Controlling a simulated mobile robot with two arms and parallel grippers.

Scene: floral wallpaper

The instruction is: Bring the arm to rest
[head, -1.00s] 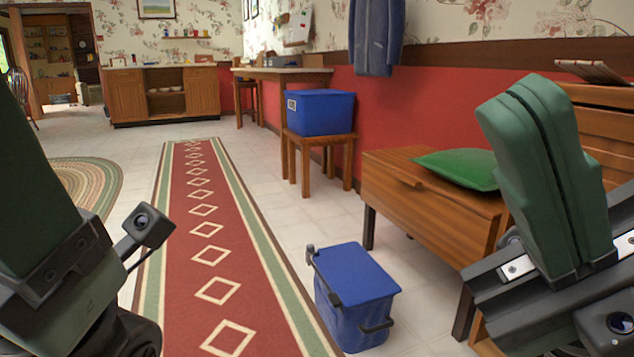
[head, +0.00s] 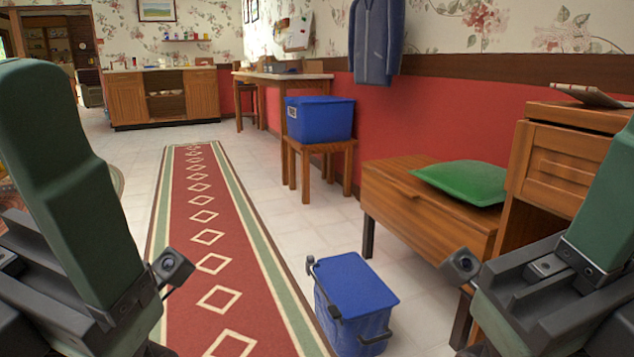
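My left gripper (head: 48,85) stands upright at the left edge, its green finger pointing up and a small camera on its right side. Its fingers overlap from this side, so I cannot tell if it is open or shut. My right gripper (head: 612,195) stands upright at the right edge, cut off by the frame, with a small camera on its left side. Its opening is hidden too. I see nothing held in either gripper. Both are raised in the foreground, one on each side of the view.
A blue lidded bin (head: 355,305) stands on the floor between my arms. A wooden bench (head: 430,215) with a green cushion (head: 465,182) and a wooden cabinet (head: 565,165) are at right. A blue box (head: 320,118) sits on a stool (head: 305,165). A red runner (head: 205,255) lies ahead, clear.

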